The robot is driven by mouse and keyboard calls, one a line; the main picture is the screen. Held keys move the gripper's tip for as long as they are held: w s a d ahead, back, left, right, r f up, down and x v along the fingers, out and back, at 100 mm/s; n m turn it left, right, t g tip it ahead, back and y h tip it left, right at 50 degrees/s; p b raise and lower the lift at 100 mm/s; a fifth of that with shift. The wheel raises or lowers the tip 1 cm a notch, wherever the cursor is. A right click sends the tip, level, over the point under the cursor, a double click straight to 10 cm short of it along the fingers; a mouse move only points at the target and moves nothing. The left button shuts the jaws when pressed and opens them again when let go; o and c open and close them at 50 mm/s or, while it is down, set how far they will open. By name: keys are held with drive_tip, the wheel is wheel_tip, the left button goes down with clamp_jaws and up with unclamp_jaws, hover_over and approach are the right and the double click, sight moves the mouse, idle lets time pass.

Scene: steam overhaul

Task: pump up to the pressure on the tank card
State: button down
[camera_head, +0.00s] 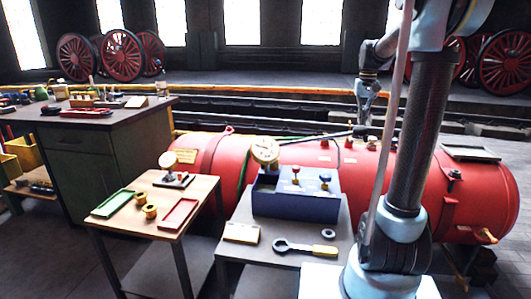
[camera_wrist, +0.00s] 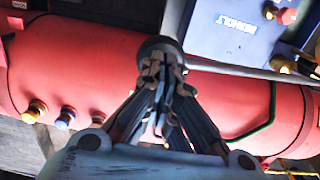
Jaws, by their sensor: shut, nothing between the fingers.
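The red tank (camera_head: 400,180) lies across the floor, with a yellowish card (camera_head: 184,155) at its left end, its text too small to read. A round gauge (camera_head: 265,150) stands by the blue box (camera_head: 270,203); its reading is not legible. A long thin bar (camera_head: 315,136), looking like a pump lever, runs right from near the gauge to a dark end below my gripper (camera_head: 362,121). In the wrist view my gripper (camera_wrist: 160,68) is shut and empty, its tips over or against a dark round knob (camera_wrist: 160,44). I cannot tell whether they touch.
A ring spanner (camera_head: 300,247) and cream card (camera_head: 241,232) lie on the grey table. A wooden table (camera_head: 150,192) holds green and red trays. A workbench (camera_head: 80,120) stands left.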

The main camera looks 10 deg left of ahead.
drive_tip(key=shift+f, duration=0.15)
idle(3.7)
idle(0.5)
drive_tip(key=shift+f, duration=8.1)
wheel_tip(320, 180, up, 16)
drive_tip(key=shift+r, duration=0.25)
